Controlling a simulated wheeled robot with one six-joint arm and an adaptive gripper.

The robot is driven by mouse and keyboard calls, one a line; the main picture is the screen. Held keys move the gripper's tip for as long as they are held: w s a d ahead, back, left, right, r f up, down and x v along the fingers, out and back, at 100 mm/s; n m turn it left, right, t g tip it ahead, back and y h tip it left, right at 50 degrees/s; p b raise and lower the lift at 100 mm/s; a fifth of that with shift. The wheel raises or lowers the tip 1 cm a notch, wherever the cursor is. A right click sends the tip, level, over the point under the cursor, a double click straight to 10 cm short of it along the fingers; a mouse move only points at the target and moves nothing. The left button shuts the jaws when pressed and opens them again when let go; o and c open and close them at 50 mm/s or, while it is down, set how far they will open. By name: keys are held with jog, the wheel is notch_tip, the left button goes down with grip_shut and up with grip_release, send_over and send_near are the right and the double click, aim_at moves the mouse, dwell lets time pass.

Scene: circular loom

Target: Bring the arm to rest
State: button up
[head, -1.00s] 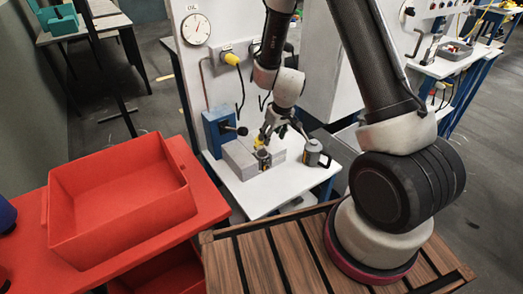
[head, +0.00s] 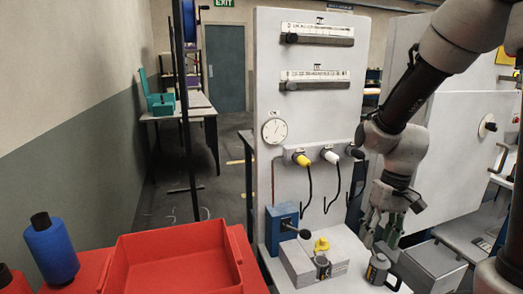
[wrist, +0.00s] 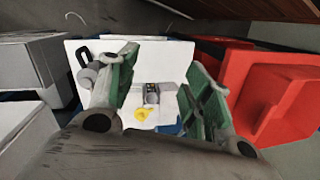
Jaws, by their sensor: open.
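My gripper (head: 383,238) hangs from my arm at the right of the head view, in front of the white machine panel (head: 305,110). It is open and empty. In the wrist view my gripper (wrist: 163,62) shows two spread fingers with green pads and nothing between them. A yellow piece (head: 321,245) sits on the grey block (head: 300,262), apart from the fingers and to their left. It also shows in the wrist view (wrist: 144,114), beyond the fingers.
A grey cup-like part (head: 378,270) stands below my gripper. A blue box (head: 283,232) with a black knob stands left of the block. A red tray (head: 170,265) fills the lower left, near a blue spool (head: 50,250). A grey box (head: 438,268) is at the right.

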jog(key=s+d+r+t, duration=0.3)
jog(key=s+r, duration=0.2)
jog(key=r, duration=0.3)
jog(key=s+d+r+t+h, duration=0.1)
jog(key=s+d+r+t, duration=0.1)
jog(key=s+d+r, duration=0.2)
notch_tip(320, 180, up, 5)
jog(key=shift+s+d+f+m+t, duration=0.2)
jog(key=shift+s+m+t, duration=0.2)
jog(key=shift+s, duration=0.6)
